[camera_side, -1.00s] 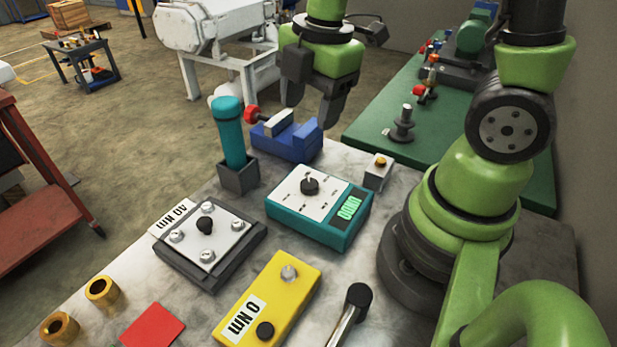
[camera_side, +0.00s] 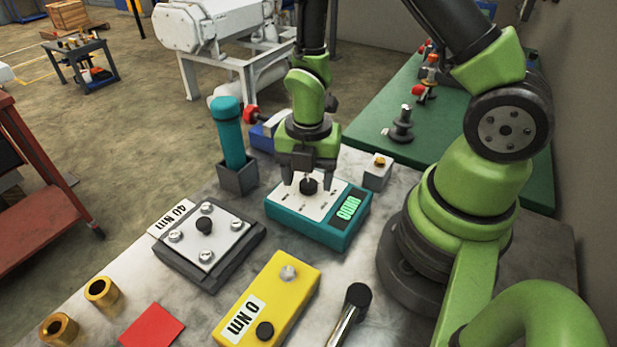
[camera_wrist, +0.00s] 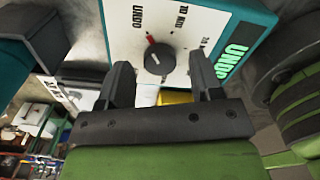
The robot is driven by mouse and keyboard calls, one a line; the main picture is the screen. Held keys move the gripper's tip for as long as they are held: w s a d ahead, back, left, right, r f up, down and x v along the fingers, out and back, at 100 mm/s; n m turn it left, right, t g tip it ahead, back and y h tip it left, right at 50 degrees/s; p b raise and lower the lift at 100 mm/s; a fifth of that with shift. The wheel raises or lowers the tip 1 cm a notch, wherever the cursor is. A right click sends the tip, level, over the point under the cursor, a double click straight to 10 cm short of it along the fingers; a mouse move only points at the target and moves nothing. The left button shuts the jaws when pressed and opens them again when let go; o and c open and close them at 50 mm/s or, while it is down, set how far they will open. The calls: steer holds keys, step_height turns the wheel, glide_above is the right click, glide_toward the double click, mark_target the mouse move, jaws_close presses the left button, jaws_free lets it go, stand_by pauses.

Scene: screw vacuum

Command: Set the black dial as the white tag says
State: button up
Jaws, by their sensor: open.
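The black dial (camera_side: 309,187) sits on the white top plate of a teal box (camera_side: 310,229). In the wrist view, the dial (camera_wrist: 159,59) has a red mark pointing at "UNDO", and other printed marks lie around it. The box's green display (camera_wrist: 233,62) seems to read "UNDO" too. My gripper (camera_side: 308,180) points down over the box, open and empty. Its fingers stand on either side of the dial, apart from it; their exact height above the plate is unclear. The white tag (camera_side: 172,217) lies by the dark bolted block and seems to read "40 Nm".
The bolted block (camera_side: 208,240) stands left of the teal box. A yellow box (camera_side: 270,295) labelled "0 Nm" is in front. A teal-handled tool (camera_side: 229,130) stands upright in a holder behind left. A small grey button box (camera_side: 378,170) is close on the right.

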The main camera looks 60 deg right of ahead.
steer(key=shift+f, duration=0.55)
steer(key=c, duration=0.9)
